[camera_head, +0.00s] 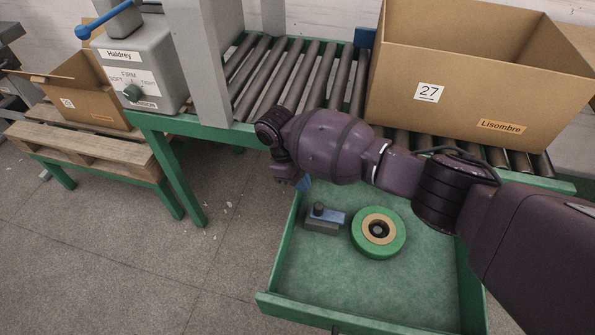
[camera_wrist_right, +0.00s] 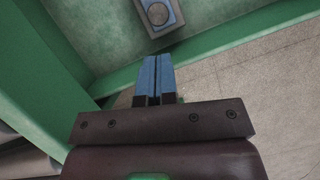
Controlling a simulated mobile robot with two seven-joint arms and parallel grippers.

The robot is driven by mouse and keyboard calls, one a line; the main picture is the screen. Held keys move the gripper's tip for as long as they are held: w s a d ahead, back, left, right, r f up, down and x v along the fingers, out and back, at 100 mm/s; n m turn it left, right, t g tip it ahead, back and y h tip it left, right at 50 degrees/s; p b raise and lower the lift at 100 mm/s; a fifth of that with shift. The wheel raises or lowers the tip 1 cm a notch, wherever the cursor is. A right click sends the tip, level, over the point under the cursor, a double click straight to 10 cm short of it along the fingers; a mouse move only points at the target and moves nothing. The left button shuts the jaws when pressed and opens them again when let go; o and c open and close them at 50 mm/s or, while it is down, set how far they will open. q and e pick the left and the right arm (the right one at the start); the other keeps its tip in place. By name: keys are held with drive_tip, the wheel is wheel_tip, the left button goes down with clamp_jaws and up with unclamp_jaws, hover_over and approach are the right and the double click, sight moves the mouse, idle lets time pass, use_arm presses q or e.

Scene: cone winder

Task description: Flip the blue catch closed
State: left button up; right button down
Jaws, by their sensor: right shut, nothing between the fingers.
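A blue lever (camera_head: 104,18) sits on top of the grey Haldrey machine (camera_head: 140,62) at the upper left in the head view. It slants down to the left and ends in a rounded knob past the housing; it is the most catch-like blue part. My right gripper (camera_head: 304,183) hangs above the left edge of the open green drawer, well right of and below the lever, touching nothing I can see. In the wrist view its blue fingers (camera_wrist_right: 158,62) are together and empty. My left gripper is not in view.
The green drawer (camera_head: 380,322) holds a blue-and-grey block with a dark knob (camera_head: 323,218) and a green ring (camera_head: 386,246). A large carton (camera_head: 465,92) stands on the rollers (camera_head: 283,80). A grey post (camera_head: 200,60) rises beside the machine. A pallet (camera_head: 85,148) stands left.

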sight(328, 212)
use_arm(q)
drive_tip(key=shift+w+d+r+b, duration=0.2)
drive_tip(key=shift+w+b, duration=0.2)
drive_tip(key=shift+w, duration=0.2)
use_arm(e)
drive_tip(key=x, duration=0.4)
drive_tip(key=shift+d+f, duration=0.1)
drive_tip(key=shift+f, duration=0.25)
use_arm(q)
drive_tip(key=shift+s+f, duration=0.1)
